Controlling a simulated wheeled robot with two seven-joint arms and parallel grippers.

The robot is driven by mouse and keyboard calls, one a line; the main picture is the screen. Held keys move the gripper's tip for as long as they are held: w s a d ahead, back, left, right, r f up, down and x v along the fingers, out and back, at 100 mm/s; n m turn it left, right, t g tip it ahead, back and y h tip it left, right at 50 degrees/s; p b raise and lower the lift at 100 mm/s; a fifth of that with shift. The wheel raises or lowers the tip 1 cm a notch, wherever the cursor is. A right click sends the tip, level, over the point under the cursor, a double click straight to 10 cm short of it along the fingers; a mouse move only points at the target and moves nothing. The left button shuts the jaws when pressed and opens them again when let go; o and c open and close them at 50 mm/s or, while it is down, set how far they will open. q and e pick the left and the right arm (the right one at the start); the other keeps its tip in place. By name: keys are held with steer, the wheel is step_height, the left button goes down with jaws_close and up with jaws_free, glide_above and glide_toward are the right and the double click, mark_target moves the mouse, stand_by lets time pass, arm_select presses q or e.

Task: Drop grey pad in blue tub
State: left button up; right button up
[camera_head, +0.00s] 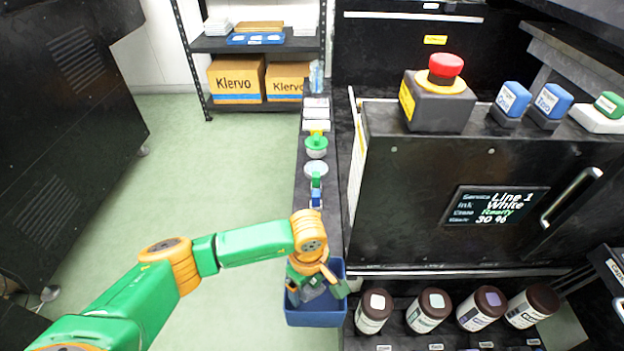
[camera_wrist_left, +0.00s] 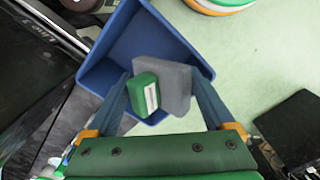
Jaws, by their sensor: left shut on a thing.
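The grey pad (camera_wrist_left: 176,84) is between the fingers of my left gripper (camera_wrist_left: 160,82) in the left wrist view, and the gripper is shut on it. A green block (camera_wrist_left: 144,93) with a white label lies against the pad's face; I cannot tell whether the two are joined. The blue tub (camera_wrist_left: 130,38) is open behind and below them. In the head view, my left gripper (camera_head: 318,284) points down over the blue tub (camera_head: 315,318) and hides part of it. The exact gap between pad and tub floor cannot be told. My right gripper is not in view.
A narrow dark ledge (camera_head: 307,170) with small items runs back from the tub. Several brown-capped bottles (camera_head: 374,310) stand to the tub's right. A dark machine with a red button (camera_head: 446,66) rises behind them. The green floor to the left is open.

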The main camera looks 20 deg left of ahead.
arm_select(q)
steer(key=o, duration=1.1)
steer(key=shift+o, duration=0.2)
steer(key=shift+r, duration=0.15)
step_height(320, 180, up, 7)
steer(key=shift+p, duration=0.5)
